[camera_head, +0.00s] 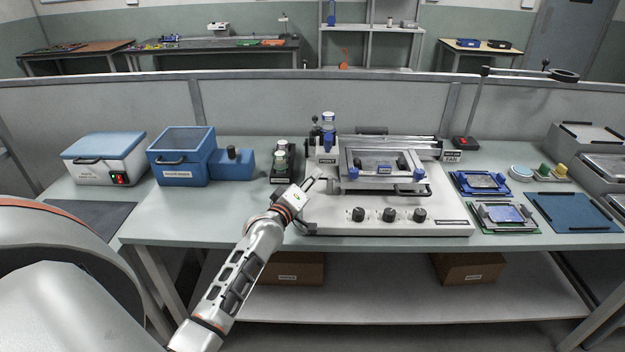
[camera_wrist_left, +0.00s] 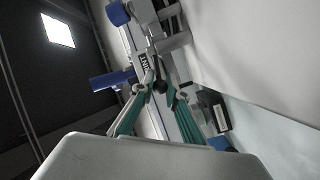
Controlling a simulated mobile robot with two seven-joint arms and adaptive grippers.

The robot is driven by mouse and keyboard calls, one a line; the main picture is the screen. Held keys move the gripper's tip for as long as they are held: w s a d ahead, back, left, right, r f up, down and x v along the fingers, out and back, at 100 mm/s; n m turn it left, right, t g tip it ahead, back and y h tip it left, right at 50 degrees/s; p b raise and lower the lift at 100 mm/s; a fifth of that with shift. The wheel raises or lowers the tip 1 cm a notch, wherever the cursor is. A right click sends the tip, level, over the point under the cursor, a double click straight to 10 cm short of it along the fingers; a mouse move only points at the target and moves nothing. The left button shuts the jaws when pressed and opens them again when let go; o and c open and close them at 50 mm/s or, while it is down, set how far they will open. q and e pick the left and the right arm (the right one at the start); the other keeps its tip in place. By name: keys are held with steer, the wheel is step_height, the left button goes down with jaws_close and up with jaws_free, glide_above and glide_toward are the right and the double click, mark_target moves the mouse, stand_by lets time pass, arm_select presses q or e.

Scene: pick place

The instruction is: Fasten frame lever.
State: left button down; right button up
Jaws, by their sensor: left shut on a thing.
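The printer-like machine (camera_head: 450,217) stands on the workbench, with a white base, three black knobs on its front and a framed screen (camera_head: 347,179) on top. My left gripper (camera_head: 316,178) is at the left side of this frame, low over the base. In the left wrist view, the teal-padded fingers (camera_wrist_left: 160,98) close around a small dark round knob (camera_wrist_left: 160,87), which looks like the end of the frame lever. The lever is too small and covered by the gripper to make out in the head view. My right gripper is in neither view.
Left of the machine stand a dark rack of jars (camera_head: 283,163), a blue box (camera_head: 180,172) and a white box with a blue lid (camera_head: 104,160). Right of it lie circuit boards in holders (camera_head: 503,216) and a blue mat (camera_head: 572,212).

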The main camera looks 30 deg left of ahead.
arm_select(q)
steer(key=shift+w+a+r+m+h+b, duration=0.1)
steer(key=shift+w+a+m+h+b, duration=0.1)
steer(key=shift+m+h+b, duration=0.35)
steer(key=shift+w+a+r+m+h+b, duration=0.15)
steer(key=shift+m+h+b, duration=0.1)
steer(key=shift+h, duration=0.6)
steer(key=shift+d+f, duration=0.1)
steer(key=c, duration=2)
jaws_free()
steer(key=shift+f, duration=0.1)
steer(key=shift+s, duration=0.1)
steer(key=shift+s+f, duration=0.1)
steer(key=shift+s, duration=0.15)
steer(key=s, duration=1.1)
steer(key=shift+s+a, duration=0.2)
steer(key=shift+a, duration=0.1)
